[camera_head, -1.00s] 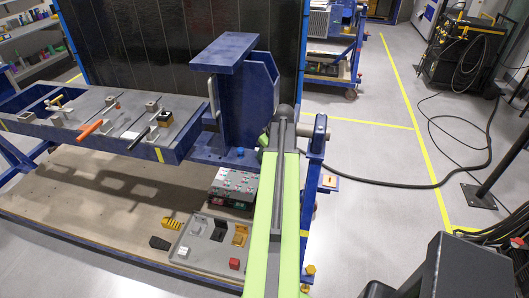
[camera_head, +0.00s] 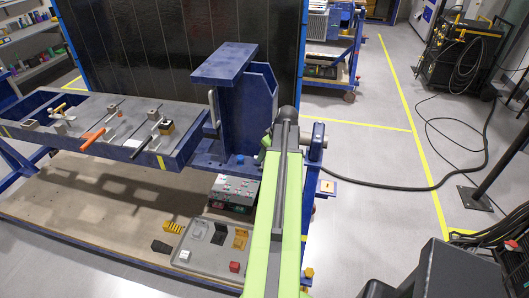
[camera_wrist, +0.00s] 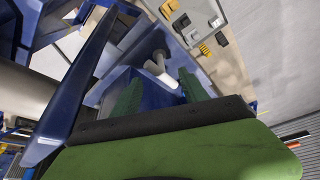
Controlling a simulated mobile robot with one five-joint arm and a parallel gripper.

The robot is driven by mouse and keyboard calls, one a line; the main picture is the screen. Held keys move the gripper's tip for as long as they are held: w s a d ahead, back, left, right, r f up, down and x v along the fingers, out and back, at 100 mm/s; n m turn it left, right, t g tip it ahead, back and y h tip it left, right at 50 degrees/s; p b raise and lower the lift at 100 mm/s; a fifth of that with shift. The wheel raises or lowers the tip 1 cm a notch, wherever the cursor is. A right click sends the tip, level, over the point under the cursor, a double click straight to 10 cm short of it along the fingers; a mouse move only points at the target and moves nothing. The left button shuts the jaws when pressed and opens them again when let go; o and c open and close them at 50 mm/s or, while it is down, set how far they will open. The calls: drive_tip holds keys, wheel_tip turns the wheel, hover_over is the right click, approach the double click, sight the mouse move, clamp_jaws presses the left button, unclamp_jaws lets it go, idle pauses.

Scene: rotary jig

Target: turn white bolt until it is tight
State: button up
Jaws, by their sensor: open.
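The white bolt (camera_wrist: 162,72) shows in the wrist view as a pale shaft, standing out from a blue plate of the jig. My gripper (camera_wrist: 158,77) is open, with one green finger on each side of the bolt. The bolt lies between the fingers in the picture; I cannot tell how deep it sits between them or whether either finger touches it. In the head view my green arm reaches to the blue jig (camera_head: 226,92), and the arm hides the bolt and my fingers there.
A grey workbench (camera_head: 70,142) with an orange-handled tool (camera_head: 92,138) is at the left. A grey tray (camera_head: 200,262) and a control box (camera_head: 233,190) lie on the lower wooden deck. A black hose (camera_head: 400,188) crosses the open floor at the right.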

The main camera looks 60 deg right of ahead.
drive_tip(key=p+v, duration=0.9)
drive_tip(key=v, duration=0.3)
drive_tip(key=shift+p, duration=0.3)
drive_tip(key=w+a+f+n+y+b, duration=0.1)
drive_tip(key=w+a+f+n+b, duration=0.25)
drive_tip(key=w+a, duration=0.9)
drive_tip(key=w+a+f+n+y+b, duration=0.1)
drive_tip(key=w+a+f+n+b, duration=0.25)
drive_tip(key=w+a, duration=0.9)
drive_tip(key=w+a+f+n+g+b, duration=0.1)
drive_tip(key=w+a+f+g+b, duration=0.15)
drive_tip(key=a, duration=1.15)
drive_tip(key=s+a+f+m+g+b, duration=0.1)
drive_tip(key=s+a+f+m+b, duration=0.1)
drive_tip(key=a, duration=0.7)
drive_tip(key=s+a+f+m+g+h+b, duration=0.1)
drive_tip(key=s+a+f+m, duration=0.2)
drive_tip(key=a, duration=0.6)
drive_tip(key=shift+m+b, duration=0.3)
drive_tip(key=shift+b, duration=0.05)
